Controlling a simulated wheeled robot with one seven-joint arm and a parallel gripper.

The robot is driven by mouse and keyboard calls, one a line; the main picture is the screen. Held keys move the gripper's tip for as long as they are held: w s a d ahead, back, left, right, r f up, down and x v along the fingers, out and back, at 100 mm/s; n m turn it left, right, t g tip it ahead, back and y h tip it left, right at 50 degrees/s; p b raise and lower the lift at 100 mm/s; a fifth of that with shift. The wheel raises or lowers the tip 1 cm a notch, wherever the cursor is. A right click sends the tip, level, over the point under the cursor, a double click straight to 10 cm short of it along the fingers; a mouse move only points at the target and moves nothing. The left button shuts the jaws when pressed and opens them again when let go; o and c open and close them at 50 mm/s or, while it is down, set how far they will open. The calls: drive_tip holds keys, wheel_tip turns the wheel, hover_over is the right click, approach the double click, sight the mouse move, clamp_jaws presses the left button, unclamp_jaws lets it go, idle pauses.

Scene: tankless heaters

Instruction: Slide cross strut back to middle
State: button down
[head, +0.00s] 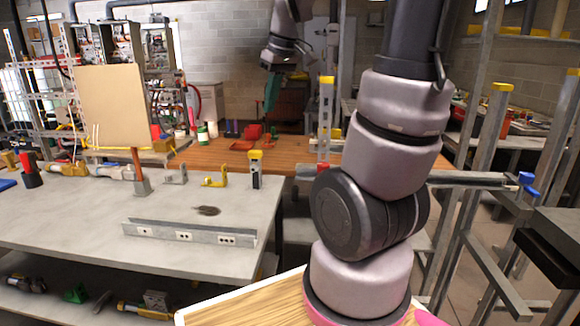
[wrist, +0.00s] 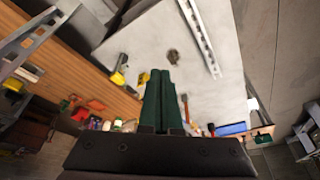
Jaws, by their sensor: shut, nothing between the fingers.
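A grey metal cross strut (head: 465,179) runs level behind my arm in the head view, between upright struts. A blue knob (head: 526,181) is at its right end and a red piece shows at its left end. My arm hides part of its middle. My gripper (head: 269,106) hangs in the air over the wooden bench area, up and left of the strut and apart from it. Its green fingers also show in the wrist view (wrist: 160,101), closed together with nothing between them. A metal bar (wrist: 32,42) crosses the wrist view's upper left; I cannot tell which strut it is.
A grey workbench (head: 75,215) at left holds a slotted metal rail (head: 190,233), yellow tools and a brown board (head: 112,106). Yellow-capped uprights (head: 326,115) stand beside the strut. A wooden-topped bench (head: 225,155) lies behind. A dark box (head: 555,245) is at right.

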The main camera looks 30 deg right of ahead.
sight(304, 166)
drive_tip(key=w+d+f+n+g+h, duration=0.1)
drive_tip(key=w+d+f+n+g, duration=0.1)
drive_tip(key=w+d+f+n, duration=0.25)
drive_tip(key=w+d+f+n+g, duration=0.2)
drive_tip(key=w+f+n, duration=0.1)
drive_tip(key=w+f, duration=0.3)
drive_tip(key=s+d+f, duration=0.3)
drive_tip(key=f, duration=0.8)
drive_tip(key=shift+s+f, duration=0.15)
drive_tip(key=shift+f, duration=0.05)
drive_tip(key=shift+s+d, duration=0.55)
drive_tip(key=shift+d, duration=0.25)
drive_tip(key=shift+s+d, duration=0.55)
drive_tip(key=shift+d, duration=0.25)
